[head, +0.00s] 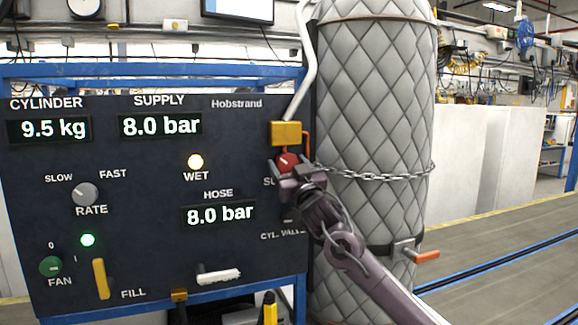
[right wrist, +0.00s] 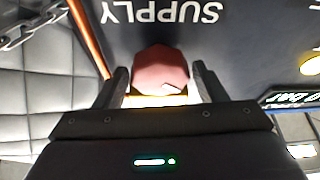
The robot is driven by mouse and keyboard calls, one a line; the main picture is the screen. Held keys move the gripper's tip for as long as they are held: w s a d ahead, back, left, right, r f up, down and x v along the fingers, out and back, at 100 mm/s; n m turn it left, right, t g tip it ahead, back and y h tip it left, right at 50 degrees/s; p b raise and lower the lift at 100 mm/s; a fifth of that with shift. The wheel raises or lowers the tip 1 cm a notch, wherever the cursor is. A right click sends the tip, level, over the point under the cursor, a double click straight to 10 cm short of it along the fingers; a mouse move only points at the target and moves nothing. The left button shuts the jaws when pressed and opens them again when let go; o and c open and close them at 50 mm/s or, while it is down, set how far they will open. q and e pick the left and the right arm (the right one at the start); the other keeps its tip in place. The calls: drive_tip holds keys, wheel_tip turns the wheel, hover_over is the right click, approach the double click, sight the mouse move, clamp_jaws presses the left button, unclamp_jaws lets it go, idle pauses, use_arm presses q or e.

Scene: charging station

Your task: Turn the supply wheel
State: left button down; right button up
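The supply wheel (head: 287,161) is a small red knob at the right edge of the dark panel, below a yellow block. My right gripper (head: 289,172) is right in front of it and hides its lower part. In the right wrist view the red wheel (right wrist: 160,68) sits centred between the tips of my two dark fingers, one on each side. The fingers are spread, with narrow gaps to the wheel; contact is not clear. The supply display (head: 161,125) and the hose display (head: 219,215) both read 8.0 bar. My left gripper is not in view.
An orange pipe (right wrist: 88,38) runs close beside the wheel. A quilted grey cylinder (head: 372,110) with a chain (head: 375,175) stands right of the panel. The panel also carries a rate knob (head: 85,194), a green fan knob (head: 51,266) and a yellow fill lever (head: 101,279).

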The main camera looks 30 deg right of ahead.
drive_tip(key=c, duration=0.7)
drive_tip(key=shift+f+m, duration=0.1)
drive_tip(key=shift+m, duration=0.3)
drive_tip(key=shift+m+h+b, duration=0.65)
drive_tip(key=shift+m+h, duration=0.15)
drive_tip(key=shift+m, duration=0.1)
drive_tip(key=m, duration=0.1)
drive_tip(key=m+h+b, duration=0.1)
drive_tip(key=m, duration=0.1)
drive_tip(key=shift+a+m+g+h, duration=0.1)
drive_tip(key=shift+m+g+h, duration=0.2)
drive_tip(key=m+h, duration=0.1)
drive_tip(key=m, duration=0.1)
drive_tip(key=m+g+h, duration=0.1)
drive_tip(key=m, duration=0.1)
drive_tip(key=shift+m+g+b, duration=0.3)
drive_tip(key=shift+b, duration=0.05)
drive_tip(key=shift+m+g+h, duration=0.5)
drive_tip(key=shift+m, duration=1.4)
